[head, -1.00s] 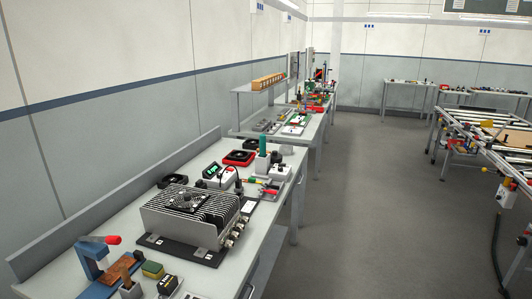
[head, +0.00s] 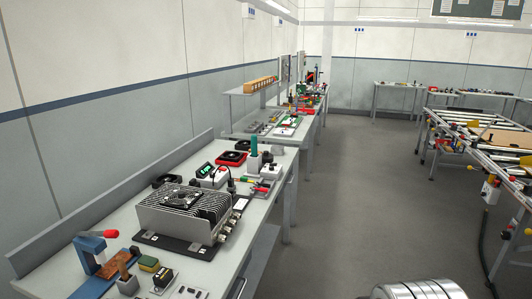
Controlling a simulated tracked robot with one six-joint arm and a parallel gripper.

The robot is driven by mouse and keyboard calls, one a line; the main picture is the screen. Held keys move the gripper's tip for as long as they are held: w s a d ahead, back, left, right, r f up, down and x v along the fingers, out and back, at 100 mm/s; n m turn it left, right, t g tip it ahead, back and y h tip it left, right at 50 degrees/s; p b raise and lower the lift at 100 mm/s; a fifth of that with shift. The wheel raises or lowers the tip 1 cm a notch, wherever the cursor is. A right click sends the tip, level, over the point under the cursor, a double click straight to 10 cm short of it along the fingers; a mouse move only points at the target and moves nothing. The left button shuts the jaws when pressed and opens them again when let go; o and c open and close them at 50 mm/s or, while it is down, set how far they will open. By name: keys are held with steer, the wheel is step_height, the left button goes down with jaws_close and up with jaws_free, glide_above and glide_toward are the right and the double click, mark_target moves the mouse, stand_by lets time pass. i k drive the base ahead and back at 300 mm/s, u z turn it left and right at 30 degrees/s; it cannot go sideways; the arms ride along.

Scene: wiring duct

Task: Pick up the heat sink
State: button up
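A large silver-grey block with fins (head: 160,213) sits on the near workbench (head: 85,252), on a dark base plate. It is the only clearly finned thing I can make out, so it looks like the heat sink. A dark square fan (head: 181,198) lies on its top. Metal connectors (head: 229,229) stick out of its right side. My gripper is not in view. A rounded silver part at the bottom right edge looks like part of my arm.
Grey floor (head: 340,210) is open to the right.

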mark_target(278, 151)
steer(key=z, duration=0.05)
steer(key=i, duration=1)
steer(key=z, duration=1.1)
steer(key=i, duration=1)
